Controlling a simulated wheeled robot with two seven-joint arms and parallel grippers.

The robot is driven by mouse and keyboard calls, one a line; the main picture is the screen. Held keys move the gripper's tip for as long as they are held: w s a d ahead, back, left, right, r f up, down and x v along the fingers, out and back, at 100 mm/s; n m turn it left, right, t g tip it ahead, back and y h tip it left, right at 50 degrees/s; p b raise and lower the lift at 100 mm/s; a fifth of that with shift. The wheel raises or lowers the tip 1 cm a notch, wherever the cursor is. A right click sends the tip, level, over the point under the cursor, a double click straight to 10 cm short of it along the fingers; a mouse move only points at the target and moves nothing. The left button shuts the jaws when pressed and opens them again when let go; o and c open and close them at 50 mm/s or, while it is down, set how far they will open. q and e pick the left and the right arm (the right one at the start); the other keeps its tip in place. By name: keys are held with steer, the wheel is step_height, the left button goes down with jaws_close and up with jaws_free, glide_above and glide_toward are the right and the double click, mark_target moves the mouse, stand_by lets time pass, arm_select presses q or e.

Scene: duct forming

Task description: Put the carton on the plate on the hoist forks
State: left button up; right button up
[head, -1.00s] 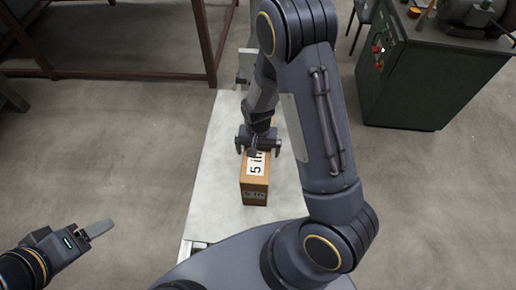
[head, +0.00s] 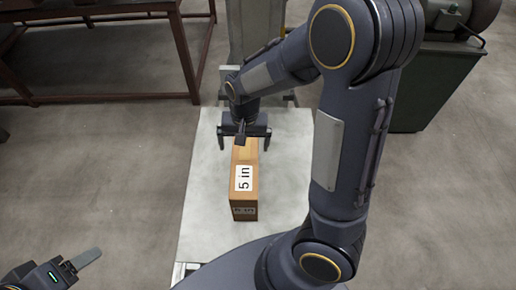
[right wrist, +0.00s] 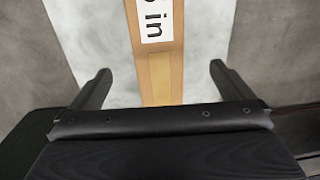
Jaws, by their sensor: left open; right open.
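The carton (head: 244,185) is a long brown box with white "5 in" labels. It rests on the pale plate (head: 205,200) on the hoist forks. The forks themselves are mostly hidden under the plate. My right gripper (head: 244,143) is open over the far end of the carton. In the right wrist view the carton (right wrist: 157,70) runs between the spread fingers (right wrist: 158,85), with clear gaps on both sides. My left gripper (head: 85,260) is open and empty at the lower left, away from the plate.
The grey hoist mast (head: 257,30) stands behind the plate. A brown steel frame table (head: 110,98) is at the back left. A green machine cabinet (head: 425,85) stands at the back right. The floor left of the plate is clear.

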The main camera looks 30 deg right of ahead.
steer(key=s+r+n+t+y, duration=0.3)
steer(key=s+r, duration=0.9)
steer(key=s, duration=0.4)
steer(key=shift+s+a+r+n+t, duration=0.15)
steer(key=shift+a+r+n+t, duration=0.2)
steer(key=shift+n+t, duration=0.65)
